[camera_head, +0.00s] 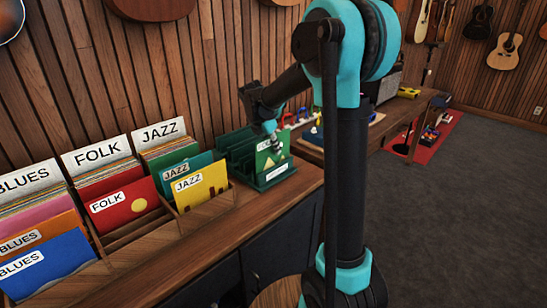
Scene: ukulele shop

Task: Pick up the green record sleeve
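A green record sleeve (263,160) with a pale design stands in a dark green slotted rack (240,148), on the counter beyond the record bins. My gripper (276,146) reaches down from my arm to the upper part of this sleeve and overlaps it in the picture. The fingers are small and partly lost against the sleeve, so I cannot tell whether they are open or closed on it. A teal-green JAZZ sleeve (176,170) stands in the wooden bin, behind a yellow JAZZ sleeve (202,187).
The wooden bins hold BLUES (48,268), FOLK (124,204) and JAZZ records at left. The wooden counter (285,197) is bare in front of the rack. A further bench (390,118) carries small items. Guitars hang on the back wall. Grey floor (450,220) is open at right.

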